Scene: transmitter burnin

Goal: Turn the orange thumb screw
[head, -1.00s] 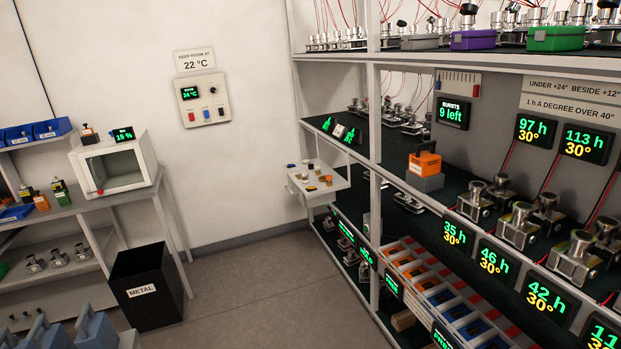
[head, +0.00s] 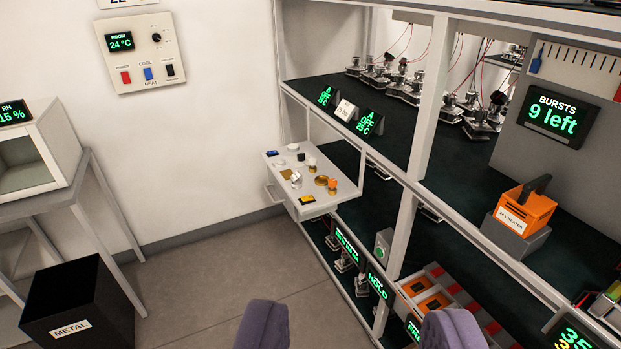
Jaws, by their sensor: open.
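A small white pull-out tray (head: 350,200) juts from the shelving in the middle of the view. Several small parts lie or stand on it. Among them is a small orange upright piece (head: 332,187), too small to tell for sure whether it is the thumb screw. My gripper (head: 357,328) shows as two purple fingers at the bottom edge, wide apart with nothing between them. It is in the foreground, below the tray in the picture and apart from it.
A black METAL bin (head: 78,305) stands at lower left, near a bench with a white cabinet (head: 38,150). The shelving (head: 440,170) fills the right side, with an orange jet heater (head: 524,211) on it. Grey floor (head: 205,275) is clear between bin and shelving.

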